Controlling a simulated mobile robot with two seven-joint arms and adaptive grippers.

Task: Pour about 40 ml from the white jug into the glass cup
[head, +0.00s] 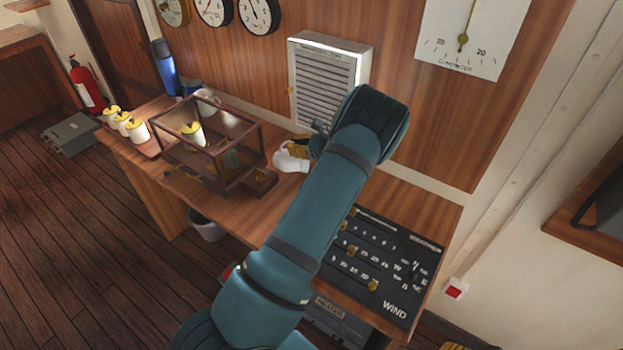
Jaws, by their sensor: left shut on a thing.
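The white jug (291,158) is over the desk, right of the glass-sided case, and is partly hidden by my arm and gripper. It looks tilted, but its spout and contents cannot be made out. My left gripper (309,146) is shut on the jug; its fingers are small and mostly covered by my teal arm. I cannot make out the glass cup; my arm hides part of the desk. My right gripper is not in view.
A wood-framed glass case (237,117) stands on the desk (182,186) with a yellow-lidded white jar (193,134) showing inside its outline. Several similar jars (137,131) stand at the left. A blue bottle (163,67) is behind. A black wind board (386,262) lies at the right.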

